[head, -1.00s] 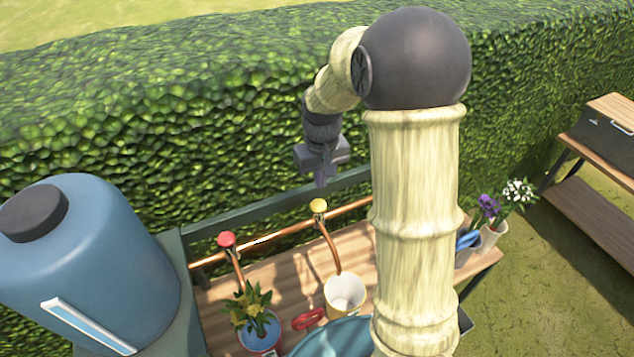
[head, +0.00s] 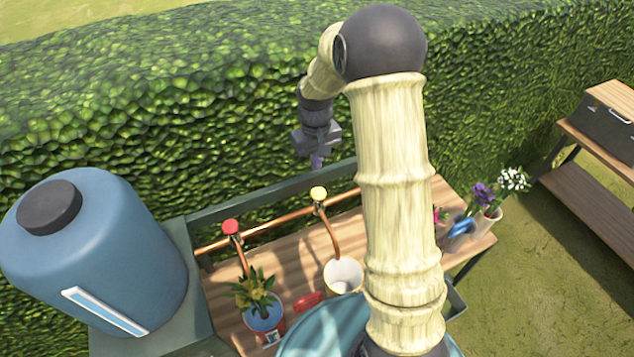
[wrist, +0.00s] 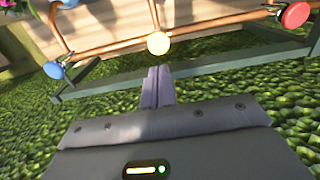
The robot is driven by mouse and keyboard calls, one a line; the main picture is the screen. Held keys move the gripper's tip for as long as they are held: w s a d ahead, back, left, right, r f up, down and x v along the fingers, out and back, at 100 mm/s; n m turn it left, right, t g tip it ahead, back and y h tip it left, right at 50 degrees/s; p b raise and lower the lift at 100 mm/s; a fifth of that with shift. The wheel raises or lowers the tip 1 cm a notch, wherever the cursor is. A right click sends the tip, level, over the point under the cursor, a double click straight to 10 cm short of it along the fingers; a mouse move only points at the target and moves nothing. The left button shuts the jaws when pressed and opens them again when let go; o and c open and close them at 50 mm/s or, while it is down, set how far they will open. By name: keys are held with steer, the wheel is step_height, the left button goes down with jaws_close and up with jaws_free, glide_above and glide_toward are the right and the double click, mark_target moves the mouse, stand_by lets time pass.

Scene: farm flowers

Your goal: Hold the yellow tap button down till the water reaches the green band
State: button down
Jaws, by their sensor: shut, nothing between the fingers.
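The yellow tap button (head: 318,193) sits on top of a copper tap on the pipe at the back of the bench. It also shows in the wrist view (wrist: 158,43), just beyond my fingertips. My gripper (head: 317,163) is shut and empty, above the yellow button and apart from it. In the wrist view the closed fingers (wrist: 157,73) point toward the button. A white pot (head: 343,275) stands under the yellow tap's spout. I cannot make out a green band or the water level inside it.
A red tap button (head: 230,227) is left of the yellow one, and a blue one (wrist: 54,70) shows in the wrist view.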

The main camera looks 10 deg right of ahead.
mark_target(317, 191)
step_height(317, 191, down, 10)
steer(key=p, duration=0.3)
steer(key=shift+r, duration=0.1)
